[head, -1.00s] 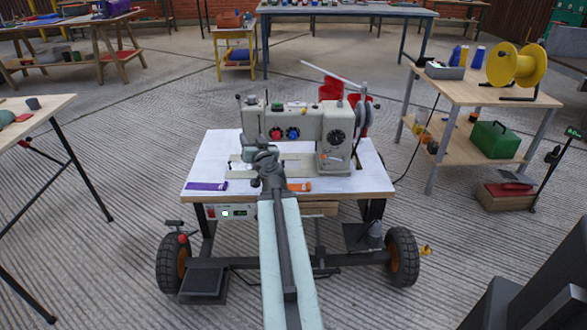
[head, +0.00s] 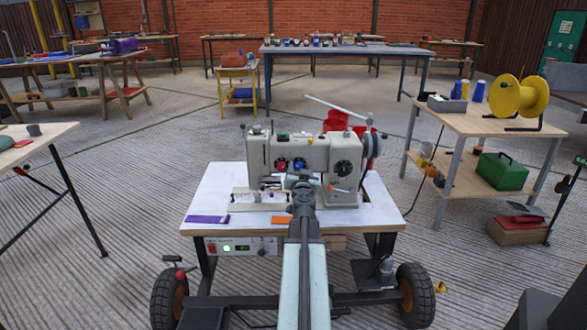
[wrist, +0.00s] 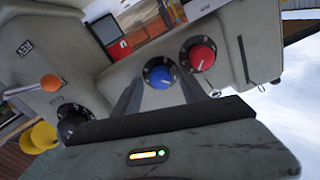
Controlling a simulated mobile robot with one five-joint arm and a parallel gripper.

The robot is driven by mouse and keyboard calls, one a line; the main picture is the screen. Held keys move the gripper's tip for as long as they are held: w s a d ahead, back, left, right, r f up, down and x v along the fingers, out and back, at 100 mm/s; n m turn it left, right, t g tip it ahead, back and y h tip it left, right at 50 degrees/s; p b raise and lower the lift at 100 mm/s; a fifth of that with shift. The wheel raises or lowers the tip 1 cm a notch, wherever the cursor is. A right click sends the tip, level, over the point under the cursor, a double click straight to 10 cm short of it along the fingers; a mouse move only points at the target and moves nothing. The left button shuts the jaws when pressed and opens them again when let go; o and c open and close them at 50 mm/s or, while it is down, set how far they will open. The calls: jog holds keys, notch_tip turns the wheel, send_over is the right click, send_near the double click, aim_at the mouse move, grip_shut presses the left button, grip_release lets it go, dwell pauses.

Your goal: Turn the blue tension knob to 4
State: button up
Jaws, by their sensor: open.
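A pale sewing machine (head: 316,150) stands on a white-topped wheeled table, with small red and blue knobs on its front. In the wrist view, the blue knob (wrist: 160,75) has a dark dial ring with white marks; the marks are too small to read. A red knob (wrist: 201,56) sits just right of it. My gripper (wrist: 160,84) is open and empty, with one finger on each side of the blue knob's lower part in the picture. I cannot tell whether the fingers touch it. In the head view my gripper (head: 302,182) is in front of the machine.
A black dial (wrist: 72,118) and an orange-tipped lever (wrist: 50,83) are left in the wrist view. A purple strip (head: 207,219) and an orange strip (head: 282,220) lie on the machine table (head: 350,214). A side table (head: 468,122) with a yellow spool (head: 517,96) stands at right.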

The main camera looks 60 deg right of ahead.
jog(key=shift+w, duration=0.15)
grip_shut()
jog(key=shift+w+d, duration=0.15)
jog(key=shift+d, duration=0.05)
jog(key=shift+a, duration=0.2)
